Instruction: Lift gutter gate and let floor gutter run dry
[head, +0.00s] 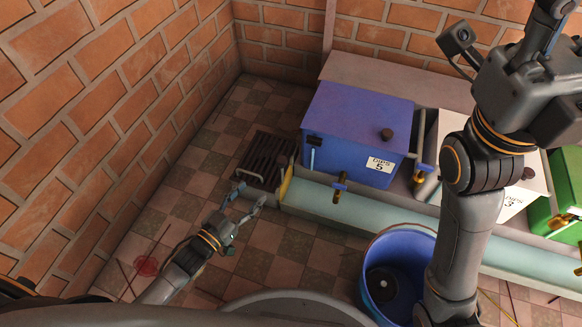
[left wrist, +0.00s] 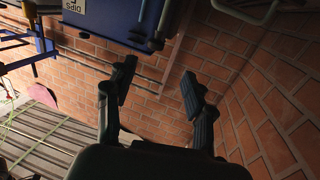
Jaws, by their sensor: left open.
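The floor gutter (head: 355,211) runs along the front of the tanks and holds pale bluish liquid. An upright yellow plate (head: 286,184), apparently the gutter gate, stands across its left end. My left gripper (head: 249,201) is low over the tiles, just left of and in front of the gate, apart from it. Its two fingers are spread with nothing between them, as the left wrist view (left wrist: 158,92) also shows. The gate cannot be made out in that view. My right arm crosses the right side of the head view; its finger state is unclear.
A dark floor grate (head: 266,158) lies beyond the gate. A blue tank (head: 350,125) marked 5, a white-topped tank (head: 510,195) marked 3 and a green tank (head: 567,180) stand behind the gutter. A blue bucket (head: 398,270) stands in front. Brick walls (head: 100,110) bound the left and back.

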